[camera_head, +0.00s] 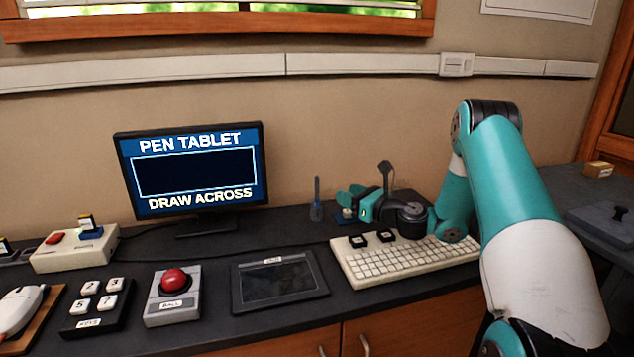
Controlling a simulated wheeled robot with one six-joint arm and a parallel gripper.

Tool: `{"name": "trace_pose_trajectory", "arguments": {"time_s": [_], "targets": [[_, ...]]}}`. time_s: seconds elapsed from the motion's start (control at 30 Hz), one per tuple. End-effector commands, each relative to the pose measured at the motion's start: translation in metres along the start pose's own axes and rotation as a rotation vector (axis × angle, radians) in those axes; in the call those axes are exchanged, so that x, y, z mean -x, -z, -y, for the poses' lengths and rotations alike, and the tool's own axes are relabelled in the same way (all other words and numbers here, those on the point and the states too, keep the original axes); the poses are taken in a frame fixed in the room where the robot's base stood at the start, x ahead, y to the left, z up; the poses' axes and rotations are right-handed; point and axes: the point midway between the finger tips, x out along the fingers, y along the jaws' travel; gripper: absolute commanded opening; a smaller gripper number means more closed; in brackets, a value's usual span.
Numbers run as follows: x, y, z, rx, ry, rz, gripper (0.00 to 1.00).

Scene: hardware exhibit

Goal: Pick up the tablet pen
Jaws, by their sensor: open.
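The tablet pen (317,187) is a slim dark stick standing upright in a small holder (316,212), on the counter near the back wall. My gripper (347,198) is teal and black and reaches in from the right above the back of the keyboard. Its fingers are open and point left towards the pen. A gap shows between the fingertips and the pen, and nothing is visible between the fingers. The flat dark pen tablet (240,298) lies on the counter in front of them.
A monitor (160,214) reading "PEN TABLET DRAW ACROSS" stands left of the pen. A cream keyboard (405,263) lies below my arm. A red-ball trackball (172,308) and a numbered key block (96,305) sit left of the tablet. The counter between monitor and pen is clear.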

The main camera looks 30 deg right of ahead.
Motion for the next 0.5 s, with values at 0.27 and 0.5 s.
{"name": "trace_pose_trajectory", "arguments": {"time_s": [0.27, 0.5], "targets": [[-0.041, -0.002, -0.003, 0.006, -0.005, 0.001, 0.42], [-0.064, 0.000, -0.001, 0.002, -0.001, 0.000, 0.42]]}}
